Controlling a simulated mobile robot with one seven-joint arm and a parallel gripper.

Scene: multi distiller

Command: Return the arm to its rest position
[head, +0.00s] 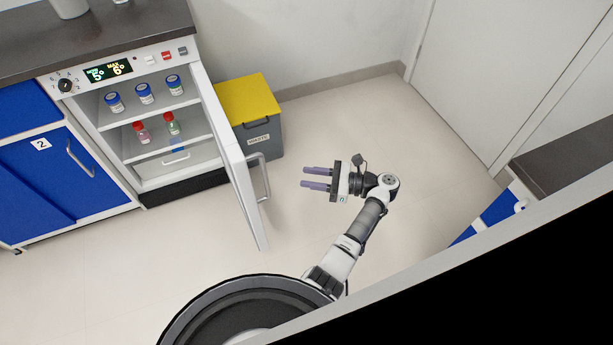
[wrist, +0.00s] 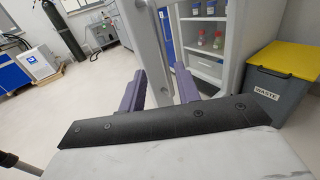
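My gripper (head: 317,179) is at the middle right in the head view, held out over open floor with its purple fingers pointing left. The fingers are apart with nothing between them. In the wrist view the two purple fingers of my gripper (wrist: 160,88) stand apart, with the fridge door (wrist: 150,45) beyond them. In the head view the fridge door (head: 232,160) stands open, with its handle (head: 260,178) to the left of my fingertips. The fingers appear apart from the handle.
The open fridge (head: 150,110) holds several bottles on its shelves. A grey waste bin (head: 260,137) with a yellow lid (head: 248,97) stands beside the door. A blue cabinet (head: 60,175) is at the left. The floor (head: 340,125) around my gripper is clear. A counter (head: 565,160) is at the right.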

